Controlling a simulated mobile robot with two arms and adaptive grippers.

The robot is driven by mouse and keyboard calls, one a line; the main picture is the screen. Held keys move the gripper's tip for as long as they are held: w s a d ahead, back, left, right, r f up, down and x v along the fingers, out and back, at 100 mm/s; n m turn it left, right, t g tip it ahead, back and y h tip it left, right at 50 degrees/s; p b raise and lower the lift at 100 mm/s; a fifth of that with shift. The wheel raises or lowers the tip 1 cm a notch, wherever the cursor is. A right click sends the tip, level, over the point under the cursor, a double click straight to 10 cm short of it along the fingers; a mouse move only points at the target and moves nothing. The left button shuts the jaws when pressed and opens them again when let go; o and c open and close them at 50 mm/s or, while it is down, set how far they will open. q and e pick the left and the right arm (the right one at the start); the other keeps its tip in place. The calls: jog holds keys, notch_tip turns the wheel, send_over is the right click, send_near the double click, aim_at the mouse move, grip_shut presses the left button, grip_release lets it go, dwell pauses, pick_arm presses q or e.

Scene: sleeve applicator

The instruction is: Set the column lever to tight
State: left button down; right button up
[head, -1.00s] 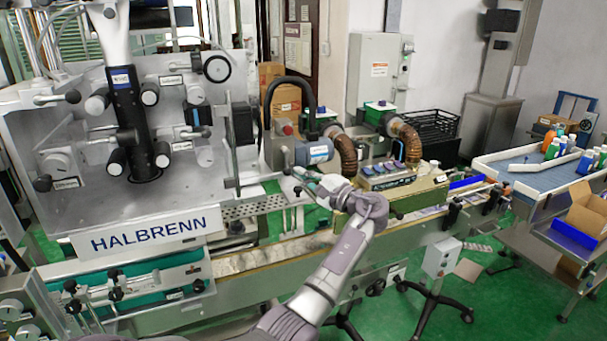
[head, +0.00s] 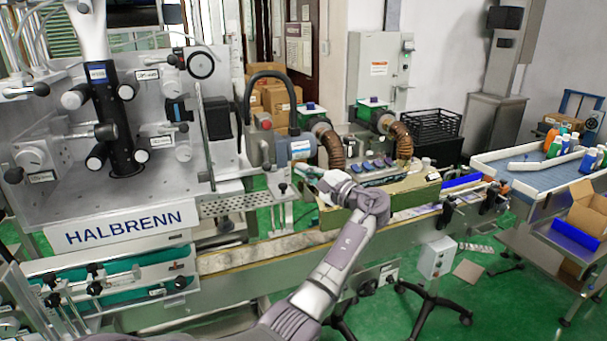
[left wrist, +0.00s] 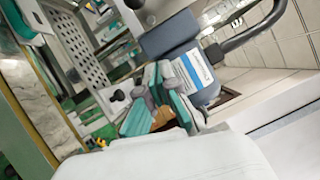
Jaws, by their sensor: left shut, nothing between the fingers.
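My left gripper (head: 306,172) is shut and empty, with its fingers pointing left toward the small upright posts beside the grey machine. It also shows in the left wrist view (left wrist: 155,108), with teal finger pads in front of a grey motor-like unit. A black-knobbed post (head: 283,190) stands just left of the fingers in the head view; a black knob (left wrist: 116,96) shows near them in the left wrist view. I see no clear gap or contact there. No lever carries a readable "tight" mark, so I cannot tell which one is the column lever. My right gripper is out of view.
The HALBRENN machine (head: 130,226) fills the left, with several knobs and levers on its panel. A grey motor unit with a black curved hose (head: 268,76) stands behind my gripper. A conveyor (head: 270,250) runs below my arm.

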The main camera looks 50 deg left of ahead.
pick_arm(q)
jog(key=d+b, duration=0.3)
jog(key=d, duration=0.4)
jog(key=shift+s+d+f, duration=0.25)
jog(key=shift+s+d, duration=0.15)
jog(key=shift+s, duration=0.05)
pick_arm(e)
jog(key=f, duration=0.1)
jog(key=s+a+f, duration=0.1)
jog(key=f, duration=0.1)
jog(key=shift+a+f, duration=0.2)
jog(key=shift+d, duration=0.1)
